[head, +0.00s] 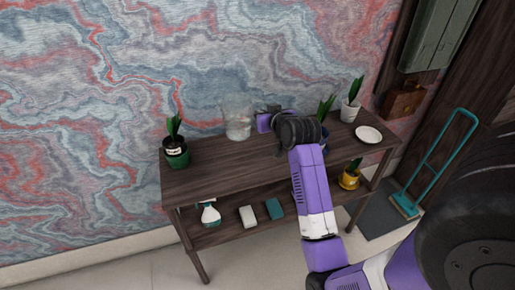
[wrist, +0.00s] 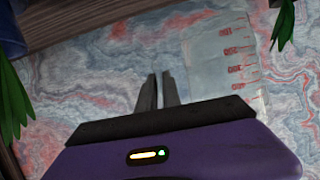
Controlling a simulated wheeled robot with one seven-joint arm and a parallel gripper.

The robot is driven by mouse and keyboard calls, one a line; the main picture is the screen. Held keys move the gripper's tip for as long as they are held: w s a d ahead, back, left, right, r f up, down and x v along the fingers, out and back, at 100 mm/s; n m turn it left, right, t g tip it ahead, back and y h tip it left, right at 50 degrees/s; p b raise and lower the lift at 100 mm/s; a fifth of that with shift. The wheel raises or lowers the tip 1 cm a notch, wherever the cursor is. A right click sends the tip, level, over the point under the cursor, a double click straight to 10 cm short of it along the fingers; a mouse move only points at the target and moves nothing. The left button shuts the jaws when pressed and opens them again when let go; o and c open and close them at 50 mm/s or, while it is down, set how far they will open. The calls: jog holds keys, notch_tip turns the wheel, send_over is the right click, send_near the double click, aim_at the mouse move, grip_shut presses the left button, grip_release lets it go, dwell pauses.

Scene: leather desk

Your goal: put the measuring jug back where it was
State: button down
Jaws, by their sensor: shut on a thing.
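The measuring jug (head: 238,122) is clear and see-through. In the head view it is at the back of the wooden table's top, against the marbled wall, left of my gripper (head: 256,118). The wrist view is upside down and shows the jug (wrist: 222,58) with red markings, right beside my gripper's fingers (wrist: 160,78). The fingers are close together, shut at the jug's side; the clear handle between them is hard to make out. I cannot tell whether the jug's base touches the table top.
The table (head: 215,168) bears a green-potted plant (head: 176,158) on the left, a blue-potted plant (head: 324,138) partly behind my arm, a white-potted plant (head: 350,110) and a white plate (head: 368,134). Bare top lies between the green pot and jug.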

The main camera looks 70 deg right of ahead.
notch_tip(320, 180, down, 14)
jog(key=shift+r, duration=0.1)
dwell(0.5)
jog(key=shift+f+b, duration=0.2)
jog(key=shift+b, duration=0.1)
jog(key=c, duration=1.5)
grip_release()
jog(key=shift+r, duration=0.1)
